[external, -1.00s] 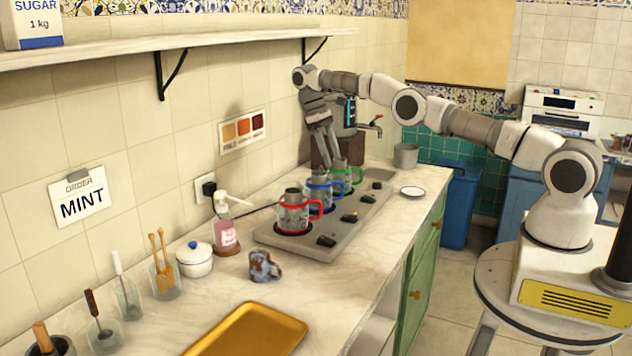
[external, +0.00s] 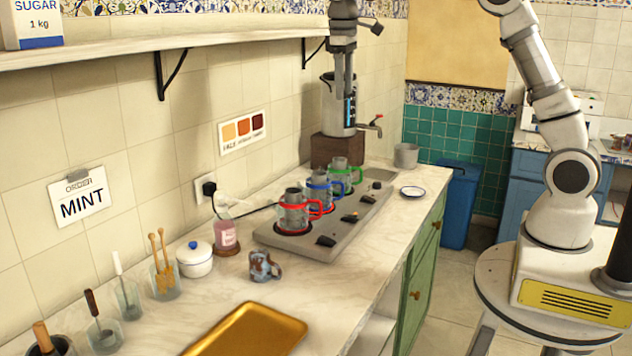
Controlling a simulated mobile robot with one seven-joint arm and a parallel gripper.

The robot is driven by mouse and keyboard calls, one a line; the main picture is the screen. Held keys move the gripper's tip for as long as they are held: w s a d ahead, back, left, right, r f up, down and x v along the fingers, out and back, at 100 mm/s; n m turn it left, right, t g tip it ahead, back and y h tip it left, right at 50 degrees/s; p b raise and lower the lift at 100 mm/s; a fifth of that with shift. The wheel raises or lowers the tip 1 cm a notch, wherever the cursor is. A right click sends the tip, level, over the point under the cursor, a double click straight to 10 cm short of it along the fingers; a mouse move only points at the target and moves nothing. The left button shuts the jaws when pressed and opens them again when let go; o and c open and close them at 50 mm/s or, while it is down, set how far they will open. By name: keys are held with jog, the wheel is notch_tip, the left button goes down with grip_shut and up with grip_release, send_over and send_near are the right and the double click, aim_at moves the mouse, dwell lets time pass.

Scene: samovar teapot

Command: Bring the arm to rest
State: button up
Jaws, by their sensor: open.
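My gripper (external: 343,90) hangs at the top of the picture, pointing down, with its two long fingers in front of the upper part of the samovar (external: 335,112). It is open, and I see nothing held between the fingers. I cannot tell from this one view how far it is from the samovar. The forearm and elbow are cut off by the top edge. My upper arm rises steeply from the base at the right.
Red (external: 293,213), blue (external: 318,190) and green (external: 338,178) handled mugs stand in a row on the hotplate (external: 330,240). A shelf (external: 200,42) juts from the left wall. A gold tray (external: 250,335) lies in front. A small saucer (external: 412,191) sits by the counter edge.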

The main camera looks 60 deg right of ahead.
jog(key=s+a+r+t, duration=0.1)
jog(key=s+a+r, duration=0.15)
jog(key=s, duration=0.45)
jog(key=s+a+f+t+y, duration=0.1)
jog(key=s+a+f+t, duration=0.15)
jog(key=s, duration=0.85)
jog(key=s+a+f+t, duration=0.15)
jog(key=s+f, duration=0.25)
jog(key=s, duration=0.7)
notch_tip(320, 180, down, 32)
jog(key=b, duration=3.1)
jog(key=shift+m+t+b, duration=0.3)
jog(key=shift+m+b, duration=0.05)
jog(key=shift+m, duration=0.05)
jog(key=shift+s+d+r, duration=0.1)
jog(key=shift+r, duration=0.05)
